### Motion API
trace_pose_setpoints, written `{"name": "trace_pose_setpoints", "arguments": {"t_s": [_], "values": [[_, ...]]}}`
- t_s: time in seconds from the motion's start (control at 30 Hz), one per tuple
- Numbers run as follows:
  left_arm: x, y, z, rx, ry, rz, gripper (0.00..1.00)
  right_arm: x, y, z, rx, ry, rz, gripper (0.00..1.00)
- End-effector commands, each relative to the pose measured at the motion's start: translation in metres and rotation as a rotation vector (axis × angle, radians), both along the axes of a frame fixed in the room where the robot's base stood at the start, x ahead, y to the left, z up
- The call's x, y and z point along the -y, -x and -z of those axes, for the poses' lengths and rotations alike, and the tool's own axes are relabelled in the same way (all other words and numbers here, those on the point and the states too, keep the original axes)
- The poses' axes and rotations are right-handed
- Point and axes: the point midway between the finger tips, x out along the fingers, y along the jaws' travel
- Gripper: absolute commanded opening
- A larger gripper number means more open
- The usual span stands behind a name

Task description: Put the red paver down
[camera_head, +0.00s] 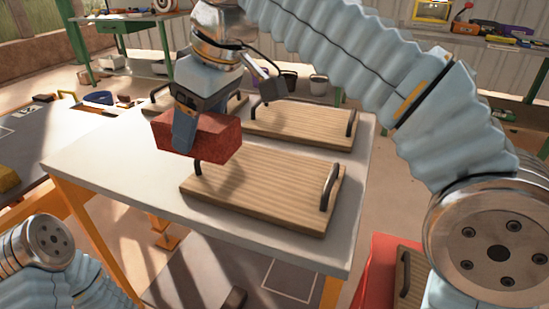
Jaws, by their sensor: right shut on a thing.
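The red paver (222,140) is a rough red block in the upper middle of the head view. My right gripper (183,135) is shut on it, with a finger down over its near side. The paver appears held above the near wooden board, over that board's left end; the exact gap is hard to judge. The near board (270,185) has dark handles at both ends and lies on the white table (90,160). Of my left arm only links show at the lower left; its gripper is out of view.
A second board with handles (300,124) lies behind the near one, and part of a third shows behind the gripper. The table's left part is bare. A red object (375,275) with a handled board stands at the lower right. Benches with clutter (490,35) stand behind.

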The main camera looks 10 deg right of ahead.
Motion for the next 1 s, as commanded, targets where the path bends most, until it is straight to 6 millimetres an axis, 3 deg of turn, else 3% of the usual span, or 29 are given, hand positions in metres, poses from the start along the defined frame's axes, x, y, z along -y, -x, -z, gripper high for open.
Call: {"name": "trace_pose_setpoints", "arguments": {"t_s": [0.37, 0.5, 0.83, 1.0], "values": [[0.0, 0.0, 0.006, -0.001, -0.001, -0.001, 0.92, 0.076, -0.045, 0.039, 0.0, -0.003, 0.007, 0.0], [-0.001, 0.0, 0.013, 0.0, -0.001, -0.002, 0.92, 0.093, -0.055, 0.067, -0.001, -0.002, 0.004, 0.0], [-0.001, 0.0, 0.016, 0.0, -0.002, -0.003, 0.92, 0.112, -0.067, 0.094, 0.001, -0.002, 0.002, 0.0], [-0.001, 0.0, 0.022, 0.0, -0.002, -0.004, 0.92, 0.114, -0.068, 0.119, 0.001, -0.001, 0.0, 0.0]]}}
